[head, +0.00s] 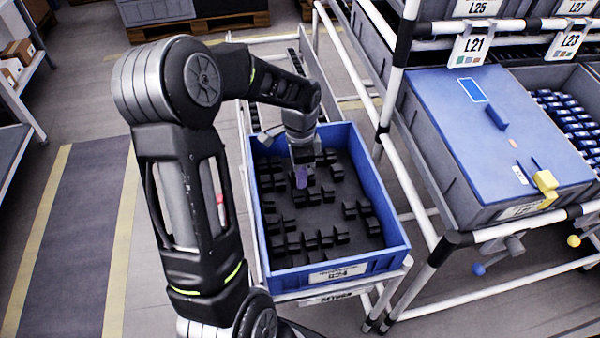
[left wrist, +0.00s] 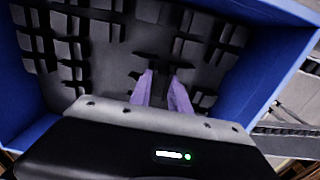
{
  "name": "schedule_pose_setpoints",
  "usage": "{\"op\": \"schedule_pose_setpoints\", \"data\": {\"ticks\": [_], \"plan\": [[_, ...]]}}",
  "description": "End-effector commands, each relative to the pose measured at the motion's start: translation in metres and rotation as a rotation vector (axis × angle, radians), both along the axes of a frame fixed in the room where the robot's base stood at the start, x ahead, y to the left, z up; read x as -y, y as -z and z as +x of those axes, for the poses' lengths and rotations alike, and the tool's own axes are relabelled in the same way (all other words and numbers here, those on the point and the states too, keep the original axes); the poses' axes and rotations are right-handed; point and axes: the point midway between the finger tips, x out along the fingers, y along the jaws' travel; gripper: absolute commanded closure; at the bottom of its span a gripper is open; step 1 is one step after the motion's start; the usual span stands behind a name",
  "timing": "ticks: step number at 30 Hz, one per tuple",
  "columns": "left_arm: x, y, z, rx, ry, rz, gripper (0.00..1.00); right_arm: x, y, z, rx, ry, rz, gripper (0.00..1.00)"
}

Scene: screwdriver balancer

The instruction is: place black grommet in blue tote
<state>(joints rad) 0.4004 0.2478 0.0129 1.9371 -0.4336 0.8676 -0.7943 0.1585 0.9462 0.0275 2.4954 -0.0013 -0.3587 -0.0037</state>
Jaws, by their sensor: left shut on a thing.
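The blue tote (head: 400,249) stands on a white-railed rack and holds several black grommets (head: 312,238) on its dark floor. My left gripper (head: 302,180) reaches down inside the tote, toward its far half. In the left wrist view its two purple fingers (left wrist: 166,88) are close together, shut on a black grommet (left wrist: 163,66) at their tips. I cannot tell whether this grommet touches the tote floor. The tote's blue wall shows in the left wrist view (left wrist: 270,75). My right gripper is out of view.
A rack with white posts stands right of the tote, bearing a grey bin with a blue lid (head: 490,130) and a yellow piece (head: 545,181). Another bin of blue parts (head: 568,120) is at the far right. The floor to the left is open.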

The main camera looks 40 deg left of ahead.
Motion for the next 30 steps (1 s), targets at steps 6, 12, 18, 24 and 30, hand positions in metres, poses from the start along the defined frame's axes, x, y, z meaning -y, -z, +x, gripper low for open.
{"op": "schedule_pose_setpoints", "data": {"ticks": [6, 12, 18, 24, 30], "plan": [[0.0, 0.003, 0.0, 0.0, 0.0, 0.0, 0.68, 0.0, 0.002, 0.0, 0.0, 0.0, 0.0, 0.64], [0.0, 0.003, 0.0, 0.0, 0.0, 0.0, 0.56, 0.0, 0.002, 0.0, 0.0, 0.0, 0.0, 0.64], [0.0, 0.003, 0.0, 0.0, 0.0, 0.0, 0.56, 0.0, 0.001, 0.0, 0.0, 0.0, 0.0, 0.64], [0.0, -0.01, 0.001, 0.003, -0.001, 0.001, 0.56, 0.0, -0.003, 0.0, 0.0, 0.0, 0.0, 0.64], [0.0, -0.044, 0.001, 0.005, -0.001, 0.001, 0.56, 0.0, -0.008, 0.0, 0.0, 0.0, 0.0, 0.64]]}}
